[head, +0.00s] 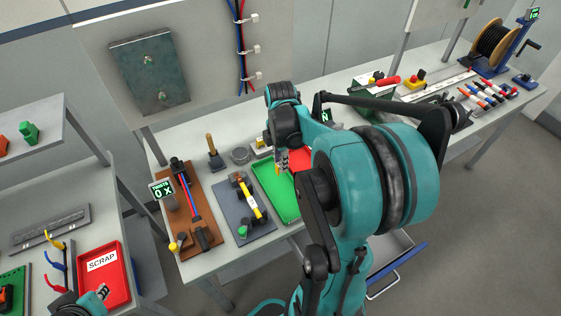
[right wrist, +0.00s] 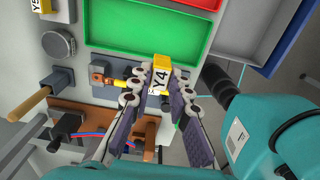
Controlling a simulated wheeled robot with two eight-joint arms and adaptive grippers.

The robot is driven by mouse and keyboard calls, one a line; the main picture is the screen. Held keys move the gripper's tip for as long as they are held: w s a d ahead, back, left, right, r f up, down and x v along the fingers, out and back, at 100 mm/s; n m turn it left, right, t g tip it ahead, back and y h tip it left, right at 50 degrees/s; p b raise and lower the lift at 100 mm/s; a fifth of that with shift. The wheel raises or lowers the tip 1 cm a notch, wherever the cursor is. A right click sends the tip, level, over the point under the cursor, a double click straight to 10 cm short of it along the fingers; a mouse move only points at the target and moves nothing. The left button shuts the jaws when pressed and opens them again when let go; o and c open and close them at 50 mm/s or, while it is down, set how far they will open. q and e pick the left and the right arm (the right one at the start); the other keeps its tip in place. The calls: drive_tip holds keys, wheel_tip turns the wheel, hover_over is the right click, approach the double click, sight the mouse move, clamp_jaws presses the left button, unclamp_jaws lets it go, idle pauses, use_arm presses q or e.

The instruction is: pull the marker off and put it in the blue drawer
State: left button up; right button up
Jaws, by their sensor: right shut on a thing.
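The marker (right wrist: 160,78), a yellow and white piece lettered "Y4", is between the fingers of my right gripper (right wrist: 158,100), which is shut on it. In the head view my right gripper (head: 281,165) hangs by the green tray, partly hidden by my own arm. A yellow cable (right wrist: 122,82) with a copper lug lies behind the fingers; whether the marker touches it I cannot tell. An open drawer with a blue front edge (head: 398,272) juts out below the table. My left gripper (head: 98,294) is at the bottom left by the scrap tray; its finger opening is unclear.
A green tray (head: 270,187) and a red tray (right wrist: 237,38) lie side by side on the table. A grey fixture (head: 236,215) and a brown board (head: 190,235) stand left of them. A red scrap tray (head: 103,283) is on the left table.

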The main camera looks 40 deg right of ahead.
drive_tip(key=shift+r+p, duration=1.35)
drive_tip(key=shift+r, duration=0.5)
